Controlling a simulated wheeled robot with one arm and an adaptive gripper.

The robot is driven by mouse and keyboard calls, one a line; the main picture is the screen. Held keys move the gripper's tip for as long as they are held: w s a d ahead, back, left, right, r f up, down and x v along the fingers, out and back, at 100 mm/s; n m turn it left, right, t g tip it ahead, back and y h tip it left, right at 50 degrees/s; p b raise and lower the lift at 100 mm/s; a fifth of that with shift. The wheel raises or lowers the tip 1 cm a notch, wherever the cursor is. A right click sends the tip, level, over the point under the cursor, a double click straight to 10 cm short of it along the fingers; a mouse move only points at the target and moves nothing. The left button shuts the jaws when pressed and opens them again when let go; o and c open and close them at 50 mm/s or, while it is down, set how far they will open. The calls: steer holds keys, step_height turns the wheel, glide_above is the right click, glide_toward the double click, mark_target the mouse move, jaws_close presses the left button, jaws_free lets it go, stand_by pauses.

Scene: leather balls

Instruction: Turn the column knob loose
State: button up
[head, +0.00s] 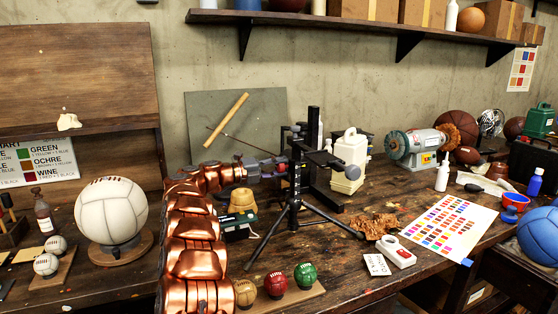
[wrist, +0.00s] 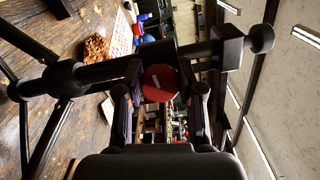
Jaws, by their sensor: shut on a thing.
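The black tripod stand (head: 296,180) stands upright on the workbench with its legs spread. In the wrist view its column (wrist: 108,71) runs sideways across the picture. The column knob (wrist: 160,84) shows there as a red round face with a pale mark. My gripper (wrist: 161,92) has one finger on each side of the knob and is shut on it.
A white jug (head: 348,160) stands right behind the stand. Small balls (head: 275,282) sit on a board in front, near my arm. A brown crumpled piece (head: 373,226) and a colour chart (head: 447,226) lie to the right. A large white ball (head: 111,213) stands left.

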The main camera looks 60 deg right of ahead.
steer(key=shift+n+p, duration=0.4)
steer(key=shift+n, duration=0.2)
steer(key=o, duration=1.2)
steer(key=shift+c, duration=0.2)
steer(key=v, duration=1.2)
steer(key=shift+s, duration=0.1)
